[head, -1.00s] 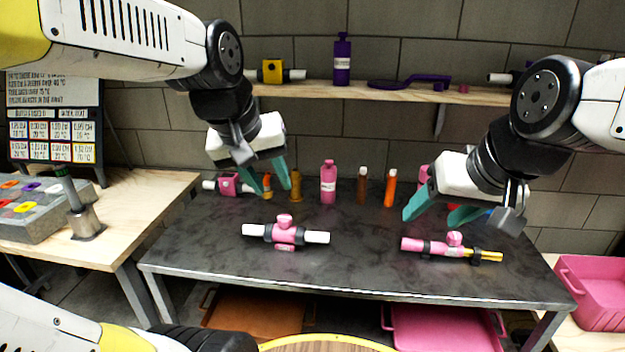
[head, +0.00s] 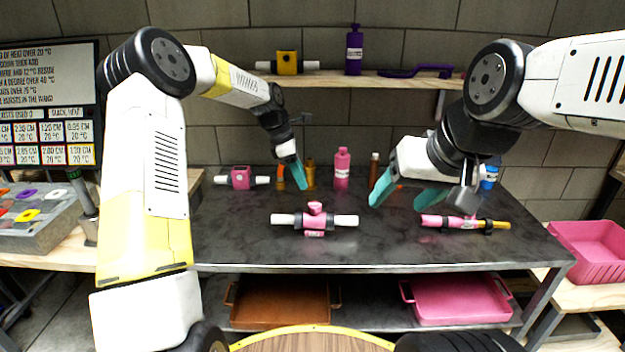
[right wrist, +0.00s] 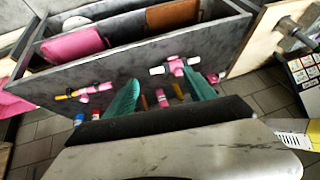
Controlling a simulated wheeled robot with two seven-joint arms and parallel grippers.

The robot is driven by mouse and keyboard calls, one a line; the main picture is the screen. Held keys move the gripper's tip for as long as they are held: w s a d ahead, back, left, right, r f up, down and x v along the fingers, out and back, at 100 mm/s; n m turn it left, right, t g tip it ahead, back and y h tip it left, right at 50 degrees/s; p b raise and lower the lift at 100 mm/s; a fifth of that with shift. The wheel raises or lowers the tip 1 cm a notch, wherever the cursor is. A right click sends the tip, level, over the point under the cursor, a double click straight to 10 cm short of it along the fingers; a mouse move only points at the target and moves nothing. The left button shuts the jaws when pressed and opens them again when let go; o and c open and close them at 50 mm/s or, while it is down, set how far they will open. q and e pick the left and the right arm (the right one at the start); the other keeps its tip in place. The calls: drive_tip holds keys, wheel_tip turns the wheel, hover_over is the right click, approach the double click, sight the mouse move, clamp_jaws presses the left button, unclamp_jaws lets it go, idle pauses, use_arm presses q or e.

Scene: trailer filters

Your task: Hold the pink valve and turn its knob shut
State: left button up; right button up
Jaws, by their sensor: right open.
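The pink valve (head: 315,222), a pink body with white pipe ends and a round pink knob on top, lies on the dark table's front middle. It also shows in the right wrist view (right wrist: 177,67). My left gripper (head: 292,176) hangs behind and slightly left of the valve, apart from it. Its teal fingers are seen nearly edge-on, so its opening is unclear. My right gripper (head: 405,196) is open and empty, above the table to the right of the valve. In the right wrist view its teal fingers are spread, with the valve beyond them.
A second pink fitting with a yellow end (head: 465,222) lies at right, near my right gripper. A pink block on a white pipe (head: 241,178), a pink bottle (head: 342,168) and brown and orange tubes stand at the back. A shelf (head: 385,80) runs above.

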drive_tip(key=w+a+f+m+g, duration=0.15)
drive_tip(key=w+m, duration=0.35)
drive_tip(key=w, duration=0.6)
drive_tip(key=m+g+y, duration=0.2)
drive_tip(key=m, duration=1.1)
hover_over(336, 218)
drive_tip(key=s+d, duration=0.1)
drive_tip(key=d, duration=0.1)
wheel_tip(336, 218, down, 24)
drive_tip(key=x, duration=0.8)
